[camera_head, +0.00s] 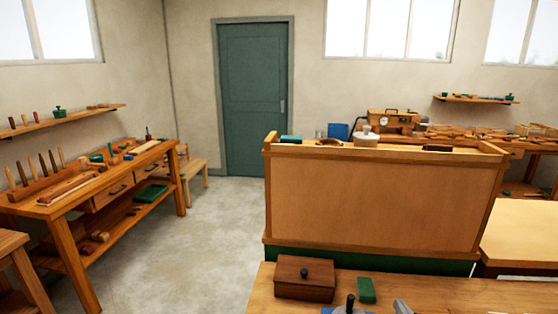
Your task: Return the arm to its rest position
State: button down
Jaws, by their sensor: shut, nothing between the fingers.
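Neither my arm nor my gripper can be made out with certainty in the head view. A small grey shape (402,306) is cut off by the bottom edge, and I cannot tell what it is. A green block (366,290) lies to the right of the box.
A knobbed tool (348,305) is cut off at the bottom edge. A tall wooden panel (380,203) stands behind the bench. A tool-covered bench (72,192) is at the left. Open concrete floor (195,250) leads to a closed green door (252,100).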

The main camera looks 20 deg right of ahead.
jog(key=s+a+r+t+h+b, duration=0.1)
jog(key=s+a, duration=0.2)
jog(key=a, duration=0.2)
jog(key=s+a+t, duration=0.1)
jog(key=s+a, duration=0.2)
jog(key=a, duration=0.3)
jog(key=s+a+n+y+b, duration=0.1)
jog(key=s+a+n+y, duration=0.1)
jog(key=s+a, duration=0.3)
jog(key=s+a+n+y+b, duration=0.2)
jog(key=s+a, duration=0.4)
jog(key=s, duration=0.6)
jog(key=s+a+n+y+b, duration=0.1)
jog(key=s+a+n+y, duration=0.2)
jog(key=s+a, duration=0.3)
jog(key=s+n, duration=0.1)
jog(key=s, duration=0.2)
jog(key=shift+f+y, duration=0.3)
jog(key=shift+y, duration=0.1)
